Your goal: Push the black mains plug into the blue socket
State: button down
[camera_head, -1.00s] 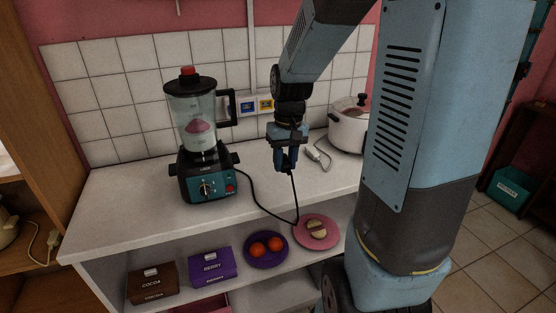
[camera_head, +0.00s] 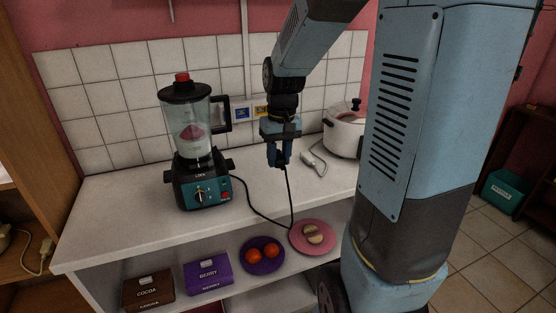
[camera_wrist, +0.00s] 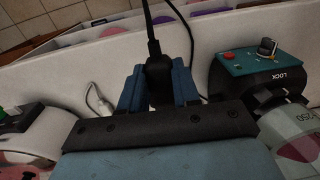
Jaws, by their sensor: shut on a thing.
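My gripper (camera_head: 279,160) is shut on the black mains plug (camera_wrist: 157,75), which shows between the blue fingers in the wrist view. In the head view the plug is mostly hidden by the fingers, and its black cord hangs down and loops to the blender (camera_head: 200,150). The blue socket (camera_head: 242,113) is on the tiled wall, left of and behind my gripper. The plug is apart from the socket, held above the white counter.
A yellow socket (camera_head: 261,111) is beside the blue one, close behind my wrist. A white plug (camera_head: 309,160) with a cord lies on the counter near the white cooker (camera_head: 344,132). Plates of food and the cocoa (camera_head: 148,289) and berry (camera_head: 208,273) boxes are below.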

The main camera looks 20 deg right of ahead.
jog(key=w, duration=2.6)
jog(key=shift+w+a, duration=0.2)
dwell(1.4)
jog(key=shift+f, duration=0.15)
dwell(0.4)
jog(key=shift+w, duration=0.25)
dwell(0.6)
jog(key=shift+w, duration=0.95)
jog(key=shift+w, duration=0.3)
jog(key=shift+w, duration=0.35)
jog(key=shift+w, duration=0.3)
dwell(0.5)
